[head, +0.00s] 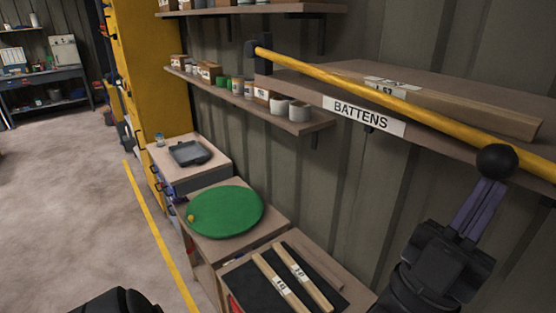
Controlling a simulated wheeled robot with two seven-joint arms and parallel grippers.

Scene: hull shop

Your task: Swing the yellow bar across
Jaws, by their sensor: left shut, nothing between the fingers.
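The yellow bar (375,92) slants across the front of the battens shelf (450,143), from a dark bracket (262,55) on the wall at upper left to the right picture edge. A black ball knob (497,160) shows at the bar near its right end. Pale battens (460,101) lie on the shelf behind the bar.
A small shelf (312,126) with jars and boxes hangs left of the battens. Below stand cabinets with a grey tray (190,152), a green disc (225,211) and a black mat (248,290) with labelled wood strips. The floor at left is open.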

